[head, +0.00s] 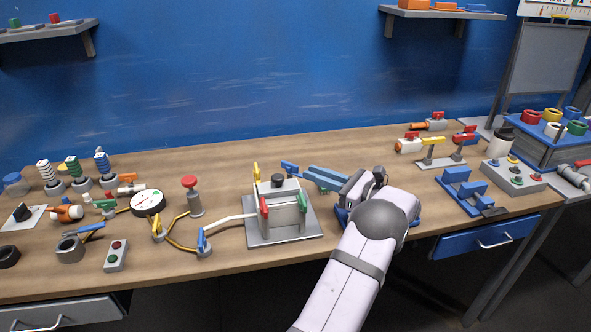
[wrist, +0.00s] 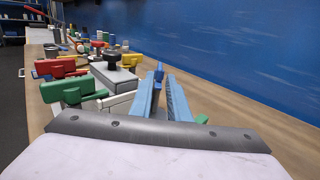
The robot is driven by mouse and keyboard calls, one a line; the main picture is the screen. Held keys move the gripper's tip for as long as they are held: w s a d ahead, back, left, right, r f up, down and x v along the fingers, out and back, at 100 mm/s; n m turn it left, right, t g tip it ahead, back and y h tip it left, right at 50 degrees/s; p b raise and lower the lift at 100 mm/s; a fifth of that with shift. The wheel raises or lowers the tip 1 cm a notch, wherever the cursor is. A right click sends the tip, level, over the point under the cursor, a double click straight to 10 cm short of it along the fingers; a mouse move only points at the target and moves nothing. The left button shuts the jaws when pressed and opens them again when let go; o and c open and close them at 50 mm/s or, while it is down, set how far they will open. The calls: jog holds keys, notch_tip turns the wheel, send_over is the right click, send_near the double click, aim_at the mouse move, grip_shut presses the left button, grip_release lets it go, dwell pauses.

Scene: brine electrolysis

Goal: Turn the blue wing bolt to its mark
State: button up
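The blue wing bolt (head: 289,168) is at the back right corner of a grey block-shaped cell (head: 284,218) on a grey plate. In the wrist view the blue bolt (wrist: 159,72) shows between the tips of my two blue fingers. My gripper (head: 309,176) reaches in from the right, its fingers pointing left at the bolt. The fingers are apart in the wrist view (wrist: 160,78), with no contact on the bolt visible. The bolt's mark is too small to make out.
The cell also carries a yellow wing bolt (head: 256,172), a red one (head: 264,206), a green one (head: 303,200) and a dark top knob (head: 278,180). The table behind the cell is clear.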

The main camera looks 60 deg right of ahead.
aim_at(295, 165)
jog(key=shift+w+p, duration=0.8)
jog(key=shift+w, duration=2.7)
grip_shut()
